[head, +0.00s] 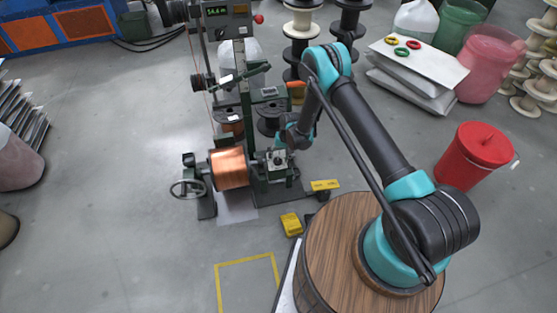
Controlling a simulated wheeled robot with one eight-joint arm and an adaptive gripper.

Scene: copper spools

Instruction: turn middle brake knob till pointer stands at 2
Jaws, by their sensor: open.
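A winding machine with a large copper spool (228,169) stands on the floor left of my arm. A small light-faced panel (277,159) with a dark knob-like spot sits on the machine, right of the copper spool. My gripper (280,146) is at the end of the arm, open, close to the top of this panel. I cannot tell whether it touches a knob. The middle brake knob, its pointer and its numbers are too small or too covered to make out.
A handwheel (188,189) is left of the copper spool. A yellow pedal-like block (291,224) lies on the floor in front. A red bin (474,155) and white sacks (412,80) stand to the right. Open floor lies left of the machine.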

